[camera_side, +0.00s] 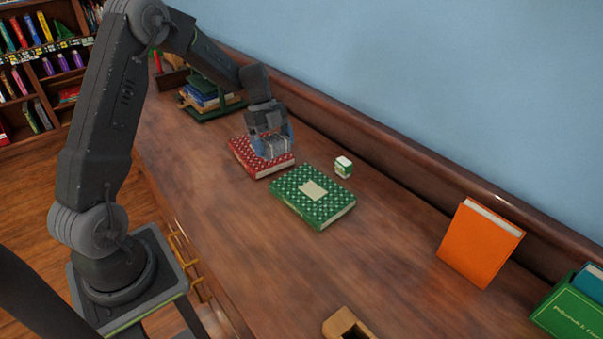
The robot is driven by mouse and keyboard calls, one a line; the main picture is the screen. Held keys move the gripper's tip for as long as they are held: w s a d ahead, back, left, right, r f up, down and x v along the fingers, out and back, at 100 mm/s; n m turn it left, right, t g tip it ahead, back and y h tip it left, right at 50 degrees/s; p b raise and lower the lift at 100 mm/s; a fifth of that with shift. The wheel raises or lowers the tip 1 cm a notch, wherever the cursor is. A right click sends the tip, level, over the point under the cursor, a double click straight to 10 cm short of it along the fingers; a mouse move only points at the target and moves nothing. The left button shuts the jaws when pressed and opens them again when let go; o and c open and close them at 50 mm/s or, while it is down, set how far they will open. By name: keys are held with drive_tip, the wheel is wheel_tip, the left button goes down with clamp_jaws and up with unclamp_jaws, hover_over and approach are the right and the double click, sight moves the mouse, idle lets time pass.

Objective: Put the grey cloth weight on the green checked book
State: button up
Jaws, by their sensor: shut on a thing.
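The green checked book (325,207) lies flat in the middle of the wooden top, with a pale label on its cover. A red patterned book (245,152) lies flat behind it to the left. My gripper (271,149) is over the red book and shut on the grey cloth weight (275,146), a small grey block between the fingers. The fingers hide part of the weight. I cannot tell whether the weight touches the red book.
A small green and white box (343,167) stands behind the green book. An orange book (480,243) stands upright at the right, near a green box (570,308). A wooden piece (347,325) is at the front edge. Stacked books (205,98) sit at the back left.

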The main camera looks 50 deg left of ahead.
hover_over(302, 182)
drive_tip(key=a, duration=0.1)
wheel_tip(302, 182, down, 4)
drive_tip(key=shift+w+a+f, duration=0.1)
drive_tip(key=shift+a, duration=0.05)
drive_tip(key=shift+f, duration=1.85)
drive_tip(key=shift+f, duration=0.1)
drive_tip(key=o, duration=1.1)
drive_tip(key=shift+f, duration=0.1)
